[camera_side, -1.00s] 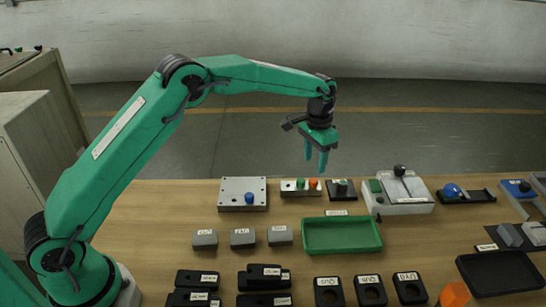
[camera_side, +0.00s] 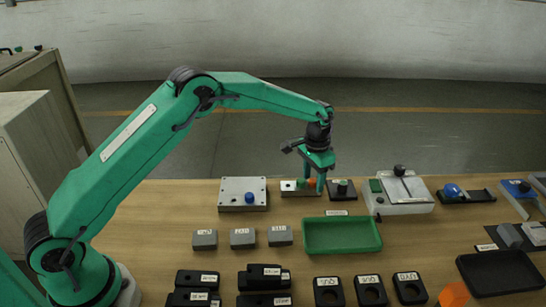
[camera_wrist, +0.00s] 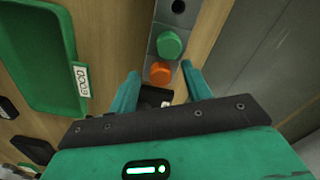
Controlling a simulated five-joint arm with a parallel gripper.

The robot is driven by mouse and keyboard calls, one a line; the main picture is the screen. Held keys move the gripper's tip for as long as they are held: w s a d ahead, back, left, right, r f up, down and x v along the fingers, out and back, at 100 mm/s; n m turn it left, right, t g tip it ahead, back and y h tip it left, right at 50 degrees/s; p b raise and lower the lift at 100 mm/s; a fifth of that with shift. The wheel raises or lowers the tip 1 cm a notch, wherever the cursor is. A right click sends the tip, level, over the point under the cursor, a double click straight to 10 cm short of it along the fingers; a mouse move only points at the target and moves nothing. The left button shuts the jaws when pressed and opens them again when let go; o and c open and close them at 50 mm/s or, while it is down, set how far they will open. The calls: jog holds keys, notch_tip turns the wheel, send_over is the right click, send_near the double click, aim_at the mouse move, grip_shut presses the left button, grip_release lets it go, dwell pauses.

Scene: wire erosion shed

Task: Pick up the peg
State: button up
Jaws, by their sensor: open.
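A small grey block (camera_side: 290,191) stands at the back middle of the table. A green round-topped peg (camera_side: 301,183) and an orange round-topped peg (camera_side: 311,183) stand upright in it. The wrist view shows the green peg (camera_wrist: 170,45), the orange peg (camera_wrist: 161,72) and an empty dark hole in the block (camera_wrist: 164,25). My gripper (camera_side: 314,184) is open and points down over the block's right end. In the wrist view the fingertips of my gripper (camera_wrist: 160,70) lie on either side of the orange peg. Whether they touch it I cannot tell.
A black holder (camera_side: 342,195) with a dark green knob stands close right of the block. A metal plate with a blue knob (camera_side: 249,197) is to the left. A green tray (camera_side: 342,249) lies in front. Grey blocks and black parts fill the front.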

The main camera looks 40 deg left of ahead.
aim_at(313, 180)
jog(key=shift+c, duration=0.2)
dwell(0.3)
jog(key=c, duration=1)
jog(key=shift+r, duration=0.9)
notch_tip(313, 180, up, 2)
jog(key=shift+r, duration=0.2)
jog(key=s+d+r, duration=0.2)
jog(key=d, duration=0.1)
jog(key=s+d+r, duration=0.2)
jog(key=s+d, duration=0.1)
jog(key=s+d+r, duration=0.2)
jog(key=d, duration=0.1)
jog(key=shift+s+r, duration=0.25)
jog(key=shift+r, duration=0.15)
jog(key=shift+a, duration=0.1)
